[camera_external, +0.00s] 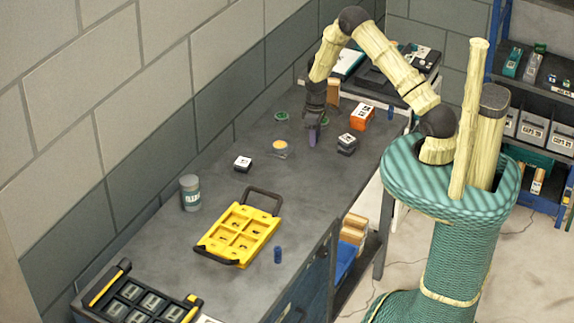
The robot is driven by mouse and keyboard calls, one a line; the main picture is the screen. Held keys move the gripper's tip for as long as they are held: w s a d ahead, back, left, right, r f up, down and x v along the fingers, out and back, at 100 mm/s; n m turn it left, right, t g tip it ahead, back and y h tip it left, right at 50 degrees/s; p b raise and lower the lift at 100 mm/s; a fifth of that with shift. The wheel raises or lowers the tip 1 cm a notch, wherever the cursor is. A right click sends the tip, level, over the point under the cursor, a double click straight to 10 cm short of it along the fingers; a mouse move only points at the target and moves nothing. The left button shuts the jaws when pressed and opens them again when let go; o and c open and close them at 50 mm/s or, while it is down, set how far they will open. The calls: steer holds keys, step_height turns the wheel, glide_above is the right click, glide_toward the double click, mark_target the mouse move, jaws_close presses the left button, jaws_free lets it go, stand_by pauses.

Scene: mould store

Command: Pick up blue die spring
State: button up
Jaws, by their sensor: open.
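A small upright blue cylinder that looks like the blue die spring (278,255) stands on the grey bench (330,190), just right of the yellow tray. Another small blue upright piece (390,112) stands near the bench's far right edge; I cannot tell whether it is also a spring. My gripper (312,128) is open and points down over the far part of the bench, well away from the near blue cylinder. A purple piece (312,137) shows at its fingertips; I cannot tell whether it is a fingertip or a separate thing.
A yellow tray (213,241) with a black handle lies on the bench, with a grey-green can (190,192) to its left. Small dark boxes (346,144), a yellow-topped piece (280,147) and an orange box (362,117) are near my gripper. The mid-right bench is clear.

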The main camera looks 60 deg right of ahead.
stand_by(0.5)
jaws_close()
step_height(320, 180, up, 10)
steer(key=shift+b, duration=1.15)
